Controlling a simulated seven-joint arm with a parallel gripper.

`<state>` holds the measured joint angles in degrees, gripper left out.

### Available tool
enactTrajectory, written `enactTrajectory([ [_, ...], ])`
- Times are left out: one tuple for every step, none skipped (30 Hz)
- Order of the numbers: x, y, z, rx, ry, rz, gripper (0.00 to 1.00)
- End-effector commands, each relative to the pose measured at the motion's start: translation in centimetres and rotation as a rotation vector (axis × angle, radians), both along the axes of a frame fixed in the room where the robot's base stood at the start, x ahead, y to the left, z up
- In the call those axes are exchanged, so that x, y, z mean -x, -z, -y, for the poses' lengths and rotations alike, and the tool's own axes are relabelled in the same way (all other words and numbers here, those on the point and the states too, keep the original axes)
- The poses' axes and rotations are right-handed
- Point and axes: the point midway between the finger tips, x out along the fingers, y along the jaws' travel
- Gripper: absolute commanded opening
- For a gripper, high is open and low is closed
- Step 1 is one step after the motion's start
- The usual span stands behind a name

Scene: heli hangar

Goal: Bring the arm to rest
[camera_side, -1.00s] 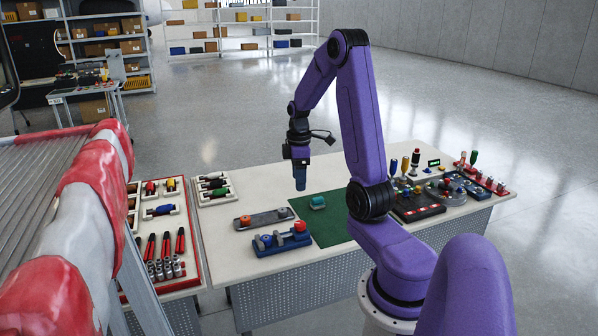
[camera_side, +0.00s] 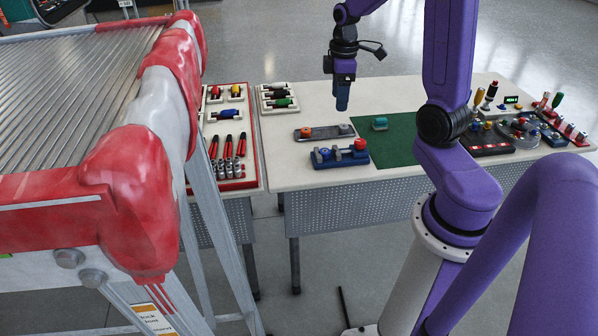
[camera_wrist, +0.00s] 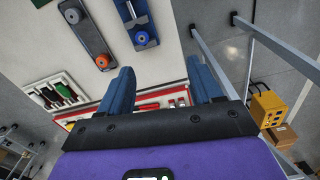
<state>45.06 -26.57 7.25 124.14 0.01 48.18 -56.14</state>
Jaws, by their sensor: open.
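My purple arm (camera_side: 448,60) reaches over the white worktable (camera_side: 290,178), with its upper part cut off by the top of the side view. My gripper (camera_side: 342,104) points down above the table, behind the grey plate in the picture, and is clear of the things below. In the wrist view my gripper (camera_wrist: 160,70) shows its two blue fingers wide apart, with nothing between them. My arm holds nothing.
A grey plate (camera_side: 345,129) and a blue block fixture (camera_side: 325,159) lie near a green mat (camera_side: 400,150). A teal piece (camera_side: 379,124) sits on the mat. Control panels (camera_side: 490,147) stand at right, a tool tray (camera_side: 248,150) at left. A red-padded frame (camera_side: 130,190) fills the left foreground.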

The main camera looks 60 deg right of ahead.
Motion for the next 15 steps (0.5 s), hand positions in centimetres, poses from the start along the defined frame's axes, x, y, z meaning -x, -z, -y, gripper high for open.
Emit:
enactTrajectory([
  [0.0,-0.2,-1.8,0.001,-0.027,0.003,0.65],
  [0.0,-0.4,-2.8,0.0,-0.038,0.004,0.65],
  [0.2,-0.5,-4.2,0.0,-0.053,0.003,0.65],
  [0.3,-0.6,-5.2,0.0,-0.063,0.004,0.65],
  [0.5,-0.7,-6.1,-0.001,-0.075,0.005,0.65],
  [0.8,-0.8,-7.4,-0.001,-0.089,0.005,0.65],
  [1.0,-1.0,-8.3,-0.001,-0.101,0.006,0.65],
  [1.3,-1.0,-9.2,-0.002,-0.112,0.006,0.65],
  [1.8,-1.1,-10.4,-0.002,-0.127,0.006,0.65],
  [2.2,-1.2,-11.2,-0.003,-0.137,0.008,0.65],
  [2.6,-1.3,-12.1,-0.003,-0.148,0.008,0.65],
  [3.1,-1.4,-13.1,-0.004,-0.163,0.01,0.65],
  [3.6,-1.5,-13.9,-0.004,-0.174,0.01,0.65],
  [4.1,-1.6,-14.7,-0.006,-0.186,0.01,0.65],
  [4.8,-1.6,-15.7,-0.006,-0.201,0.011,0.65],
])
